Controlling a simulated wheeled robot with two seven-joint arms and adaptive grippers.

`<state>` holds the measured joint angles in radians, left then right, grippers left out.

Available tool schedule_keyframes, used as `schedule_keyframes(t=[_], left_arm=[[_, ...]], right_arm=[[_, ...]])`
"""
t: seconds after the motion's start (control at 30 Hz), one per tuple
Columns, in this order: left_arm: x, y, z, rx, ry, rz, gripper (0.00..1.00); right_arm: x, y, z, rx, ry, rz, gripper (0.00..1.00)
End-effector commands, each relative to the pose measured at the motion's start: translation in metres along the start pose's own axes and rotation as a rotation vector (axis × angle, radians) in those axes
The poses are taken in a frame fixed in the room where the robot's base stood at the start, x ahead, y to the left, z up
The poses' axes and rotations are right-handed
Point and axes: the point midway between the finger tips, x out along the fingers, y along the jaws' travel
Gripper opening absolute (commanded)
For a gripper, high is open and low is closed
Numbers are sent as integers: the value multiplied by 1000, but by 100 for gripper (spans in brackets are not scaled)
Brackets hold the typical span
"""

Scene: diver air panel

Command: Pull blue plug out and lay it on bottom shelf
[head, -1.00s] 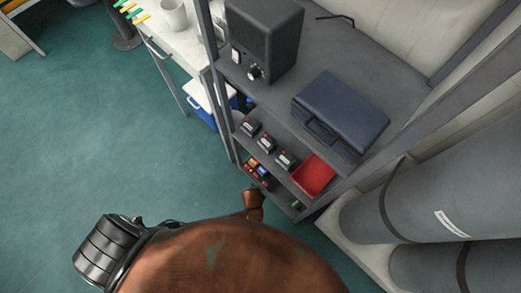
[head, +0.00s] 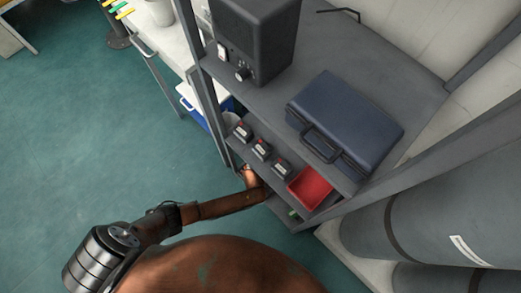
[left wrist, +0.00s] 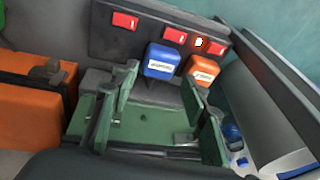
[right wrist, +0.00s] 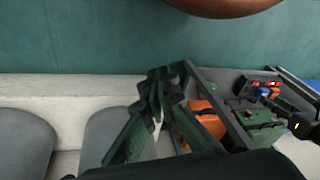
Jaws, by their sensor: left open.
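My right gripper (right wrist: 162,78) looks shut and empty, away from the panel. The bottom shelf is mostly hidden in the head view.
A green case (right wrist: 255,112) and an orange case (right wrist: 203,120) stand near the panel. Above, a shelf holds small dark boxes (head: 261,149) and a red tray (head: 310,187). A blue case (head: 345,120) and a speaker (head: 255,35) occupy the top. Grey cylinders (head: 430,190) stand right.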

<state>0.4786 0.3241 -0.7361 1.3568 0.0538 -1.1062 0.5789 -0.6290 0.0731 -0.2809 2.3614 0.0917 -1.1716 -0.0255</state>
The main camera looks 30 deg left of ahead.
Motion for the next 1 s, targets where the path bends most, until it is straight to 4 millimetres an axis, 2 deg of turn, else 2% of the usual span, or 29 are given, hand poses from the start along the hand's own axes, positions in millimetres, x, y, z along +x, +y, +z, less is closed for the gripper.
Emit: schedule_keyframes(t=[0.03,0.2,0.4,0.8,1.0], left_arm=[[11,2,5,2,-8,2,41],[28,2,5,2,-7,2,41],[41,2,4,1,-5,1,41],[43,1,3,1,-3,1,41],[43,1,3,1,-3,1,29]], right_arm=[[12,-2,-1,1,18,-10,0],[37,-12,-14,5,106,-42,0],[53,-19,-25,14,182,-66,0],[56,-21,-30,17,211,-73,0],[57,-21,-30,17,211,-73,0]])
